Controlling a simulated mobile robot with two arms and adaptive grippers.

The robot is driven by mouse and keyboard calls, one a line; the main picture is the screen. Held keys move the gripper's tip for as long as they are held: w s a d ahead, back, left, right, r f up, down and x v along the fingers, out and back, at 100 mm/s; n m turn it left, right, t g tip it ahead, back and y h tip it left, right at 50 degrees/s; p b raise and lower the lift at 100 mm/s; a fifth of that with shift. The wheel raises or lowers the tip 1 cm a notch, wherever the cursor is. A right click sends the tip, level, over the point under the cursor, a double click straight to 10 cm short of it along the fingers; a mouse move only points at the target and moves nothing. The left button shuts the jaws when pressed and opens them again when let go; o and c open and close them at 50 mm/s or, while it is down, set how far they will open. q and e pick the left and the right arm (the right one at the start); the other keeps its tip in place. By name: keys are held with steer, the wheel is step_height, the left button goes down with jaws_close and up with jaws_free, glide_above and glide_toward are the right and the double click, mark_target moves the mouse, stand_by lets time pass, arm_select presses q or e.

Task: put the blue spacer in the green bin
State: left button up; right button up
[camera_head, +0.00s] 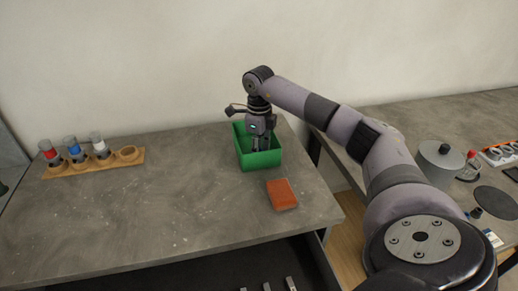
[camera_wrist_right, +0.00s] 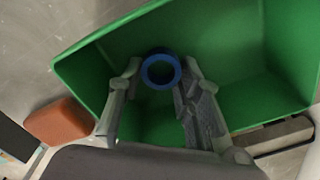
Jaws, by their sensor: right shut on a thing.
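The green bin (camera_head: 262,160) stands at the right part of the grey table. My right gripper (camera_head: 261,146) points down into the bin's opening. In the right wrist view, the gripper (camera_wrist_right: 160,78) is shut on the blue spacer (camera_wrist_right: 160,55), a ring held between the fingertips. The green bin's walls (camera_wrist_right: 225,30) surround the spacer in that view. I cannot tell whether the spacer touches the bin's floor. The spacer is hidden in the head view. My left gripper is not in view.
An orange-brown block (camera_head: 281,194) lies in front of the bin. A wooden rack (camera_head: 128,155) with red-, blue- and white-marked vials stands at the left. A second table at right holds a grey pot (camera_head: 440,165) and other items. The middle of the near table is clear.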

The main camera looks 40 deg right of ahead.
steer(key=shift+f, duration=0.15)
steer(key=o, duration=1)
step_height(320, 180, up, 12)
steer(key=shift+r, duration=0.2)
stand_by(0.4)
